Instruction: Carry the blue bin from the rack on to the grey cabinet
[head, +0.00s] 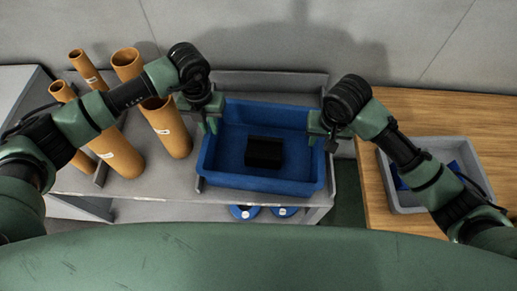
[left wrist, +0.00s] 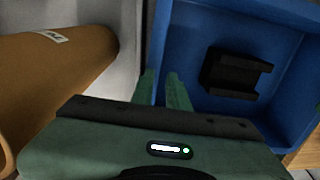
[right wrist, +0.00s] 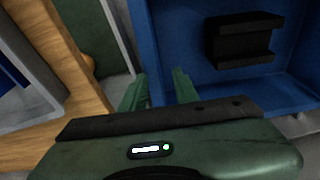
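The blue bin (head: 262,181) stands on the top shelf of the grey rack (head: 238,208). A black block-like part (head: 264,152) lies inside it. My left gripper (head: 211,122) is at the bin's left wall. In the left wrist view its fingers (left wrist: 160,88) are on either side of the wall with a narrow gap; whether they press on it cannot be told. My right gripper (head: 320,128) is at the right wall. In the right wrist view its fingers (right wrist: 160,88) are apart, one on each side of the wall. The grey cabinet cannot be made out for certain.
Several orange tubes (head: 167,128) stand on the rack close to my left arm. A wooden table (head: 377,204) is at the right, bearing a grey tray (head: 411,206) with blue items under my right arm. Blue round items (head: 285,211) sit on the rack's lower shelf. A wall is behind.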

